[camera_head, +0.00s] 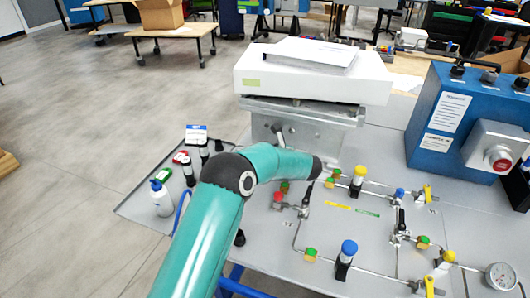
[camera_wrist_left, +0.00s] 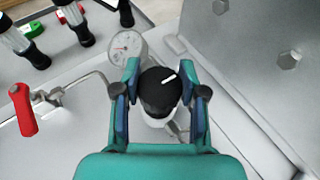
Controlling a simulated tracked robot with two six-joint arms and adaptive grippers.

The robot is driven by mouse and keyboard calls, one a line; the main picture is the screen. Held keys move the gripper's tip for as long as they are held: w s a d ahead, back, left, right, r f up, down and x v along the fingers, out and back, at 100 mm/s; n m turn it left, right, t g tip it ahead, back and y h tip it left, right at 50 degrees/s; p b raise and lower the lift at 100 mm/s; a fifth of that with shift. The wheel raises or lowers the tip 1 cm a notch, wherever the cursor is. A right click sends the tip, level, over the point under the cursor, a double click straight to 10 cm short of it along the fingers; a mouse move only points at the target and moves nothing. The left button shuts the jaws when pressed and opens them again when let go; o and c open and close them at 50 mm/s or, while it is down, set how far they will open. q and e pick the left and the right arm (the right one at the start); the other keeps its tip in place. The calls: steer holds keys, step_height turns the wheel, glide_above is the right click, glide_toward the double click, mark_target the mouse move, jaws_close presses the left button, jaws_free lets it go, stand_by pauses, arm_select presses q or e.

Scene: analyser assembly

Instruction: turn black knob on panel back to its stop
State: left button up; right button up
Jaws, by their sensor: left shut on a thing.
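The black knob (camera_wrist_left: 156,98), with a white pointer line on its top, shows in the left wrist view. My left gripper (camera_wrist_left: 160,82) is shut on it, with one teal and dark-blue finger on each side. The pointer line slants up to the right. In the head view my teal left arm reaches over the grey panel (camera_head: 330,235), and its links hide the knob and the gripper's fingers. My right gripper is not in view.
A round gauge (camera_wrist_left: 127,46) and a red handle (camera_wrist_left: 23,110) are close to the knob. The panel carries thin pipes, a blue-capped valve (camera_head: 349,247) and a yellow-capped valve (camera_head: 360,172). A blue box (camera_head: 440,135) stands right; a white bottle (camera_head: 161,198) stands left.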

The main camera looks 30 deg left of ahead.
arm_select(q)
steer(key=shift+r+n+g, duration=0.1)
steer(key=shift+n+g, duration=0.3)
steer(key=o, duration=1.2)
steer(key=shift+c, duration=0.2)
steer(key=v, duration=1.2)
steer(key=shift+w, duration=0.1)
